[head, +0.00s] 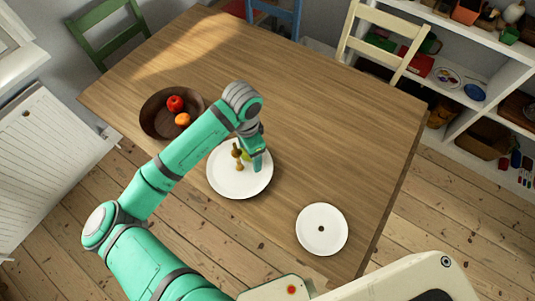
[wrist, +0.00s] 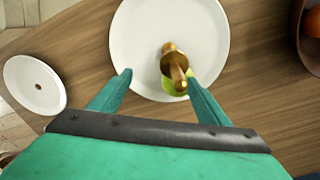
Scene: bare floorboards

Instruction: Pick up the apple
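My gripper (head: 257,163) is over the large white plate (head: 225,186) on the wooden table. In the wrist view its two fingers (wrist: 158,76) are spread apart with nothing held between them. A yellow-green round thing (wrist: 178,87), possibly an apple, is by the right finger, partly hidden by a brass-coloured, handle-like object (wrist: 173,62). I cannot tell whether the finger touches either. A red round fruit (head: 175,103), which also looks like an apple, lies in the dark brown bowl (head: 152,125), to the left of and beyond the plate.
An orange fruit (head: 183,119) lies beside the red one in the bowl. A smaller white plate (head: 321,243) with a dark spot at its centre is near the table's right front edge. The table's far half is clear. Chairs stand along the far side.

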